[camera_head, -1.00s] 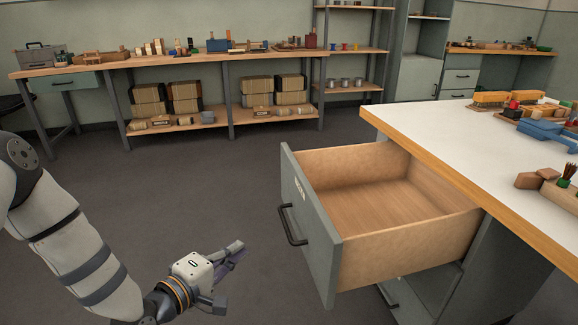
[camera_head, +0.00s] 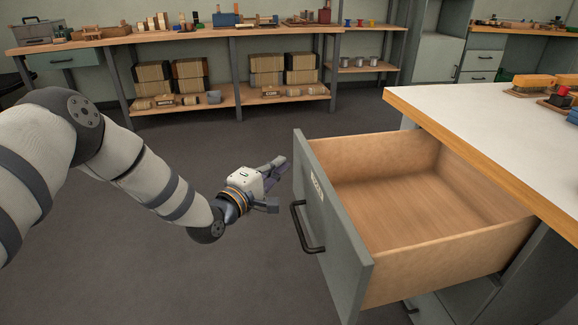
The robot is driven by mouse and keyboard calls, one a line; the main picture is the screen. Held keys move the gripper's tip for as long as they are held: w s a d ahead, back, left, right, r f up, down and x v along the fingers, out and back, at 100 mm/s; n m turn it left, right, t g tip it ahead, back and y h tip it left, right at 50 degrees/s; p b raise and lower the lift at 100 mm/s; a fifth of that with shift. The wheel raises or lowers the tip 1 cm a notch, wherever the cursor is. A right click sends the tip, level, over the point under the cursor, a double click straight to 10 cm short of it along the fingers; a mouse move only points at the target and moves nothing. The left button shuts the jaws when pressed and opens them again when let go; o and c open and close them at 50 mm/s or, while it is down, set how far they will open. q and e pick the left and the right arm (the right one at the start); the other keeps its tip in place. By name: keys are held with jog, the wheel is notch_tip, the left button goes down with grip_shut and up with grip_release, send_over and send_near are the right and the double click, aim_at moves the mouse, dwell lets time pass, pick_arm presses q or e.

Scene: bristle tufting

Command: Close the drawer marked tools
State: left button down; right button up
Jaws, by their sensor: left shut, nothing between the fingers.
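The drawer (camera_head: 335,230) is pulled well out of the bench on the right. Its grey-green front carries a small white label, too slanted to read clearly, and a dark bar handle (camera_head: 303,228). Its wooden inside is empty. My left gripper (camera_head: 279,180) is shut and empty, just left of the drawer front, around the height of the handle. It appears close to the front but apart from it. My right gripper is not in view.
The white-topped workbench (camera_head: 470,120) with a wooden edge stands above the drawer, with blocks at its far right. A second drawer handle (camera_head: 410,307) shows below. A long bench (camera_head: 200,37) with boxes lines the back wall. The grey floor (camera_head: 150,260) between is clear.

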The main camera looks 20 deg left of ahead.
pick_arm(q)
jog(key=shift+w+d, duration=0.4)
jog(key=shift+d, duration=0.2)
jog(key=shift+w+d, duration=0.35)
jog(key=shift+d, duration=0.2)
